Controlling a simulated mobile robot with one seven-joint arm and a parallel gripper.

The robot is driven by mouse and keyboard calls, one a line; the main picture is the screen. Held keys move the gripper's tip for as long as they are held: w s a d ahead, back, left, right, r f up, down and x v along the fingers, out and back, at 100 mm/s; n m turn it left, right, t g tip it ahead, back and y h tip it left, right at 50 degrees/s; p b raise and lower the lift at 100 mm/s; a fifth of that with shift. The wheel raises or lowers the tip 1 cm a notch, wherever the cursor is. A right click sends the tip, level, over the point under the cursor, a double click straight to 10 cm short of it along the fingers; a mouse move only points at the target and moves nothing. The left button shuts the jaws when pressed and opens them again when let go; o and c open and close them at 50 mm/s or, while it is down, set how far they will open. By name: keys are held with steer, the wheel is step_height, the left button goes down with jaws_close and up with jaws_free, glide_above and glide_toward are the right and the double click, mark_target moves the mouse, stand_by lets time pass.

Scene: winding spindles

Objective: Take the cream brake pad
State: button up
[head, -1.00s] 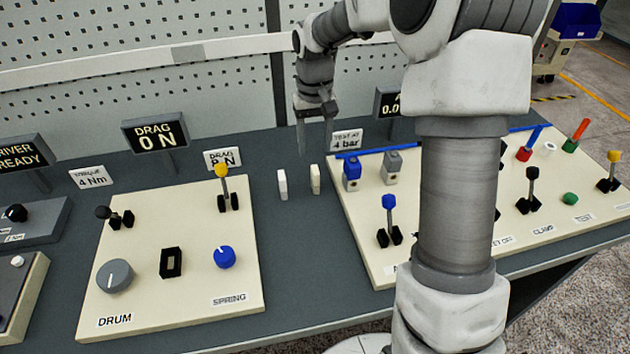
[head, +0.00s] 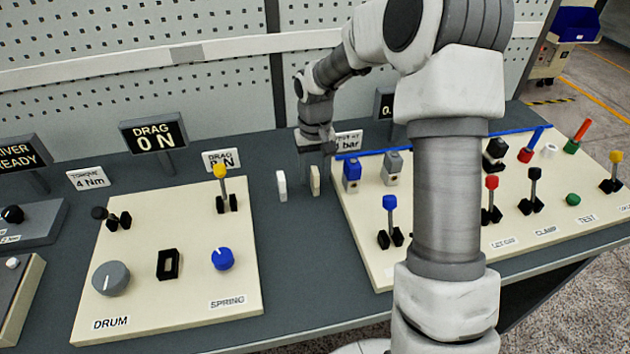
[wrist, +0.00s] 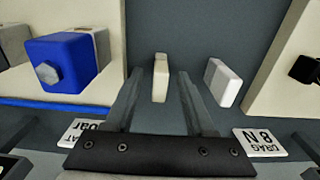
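The cream brake pad (head: 315,183) stands upright on the grey bench between the two cream panels. A white pad (head: 281,185) stands just to its left. My gripper (head: 317,168) points down over the cream pad. In the wrist view, my gripper (wrist: 159,82) is open, and the cream pad (wrist: 160,72) shows between its two fingertips with a gap on each side. The white pad (wrist: 222,82) is outside the fingers, to the right of the right finger. In the head view, the fingers partly overlap the cream pad's surroundings and their contact is unclear.
A blue block (head: 351,173) and a grey block (head: 392,167) stand on the right panel, close to the right of my gripper. The left panel (head: 130,253) carries knobs and levers. Small label signs (head: 221,160) stand behind the pads. Bare bench lies in front of the pads.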

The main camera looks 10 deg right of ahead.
jaws_close()
steer(key=shift+r, duration=0.1)
